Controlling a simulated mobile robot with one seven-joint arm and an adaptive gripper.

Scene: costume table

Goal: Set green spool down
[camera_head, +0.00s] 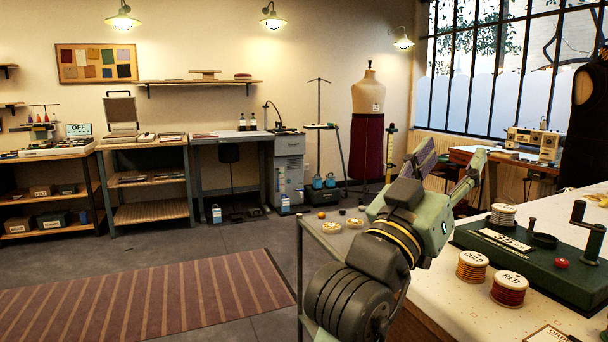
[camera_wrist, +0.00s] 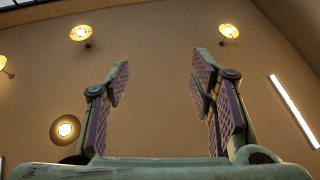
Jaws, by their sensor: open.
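My gripper (camera_head: 449,168) is raised above the near left part of the white table, with its fingers spread and pointing up. I cannot make out a green spool in either view. A spool labelled GOLD (camera_head: 472,266) and a spool labelled RED (camera_head: 509,289) stand upright on the white table (camera_head: 437,288), to the right of my arm.
The dark green winder (camera_head: 540,262) with a black crank and red button fills the table's right side. A card (camera_head: 549,334) lies at the front edge. A striped rug (camera_head: 150,300) covers open floor.

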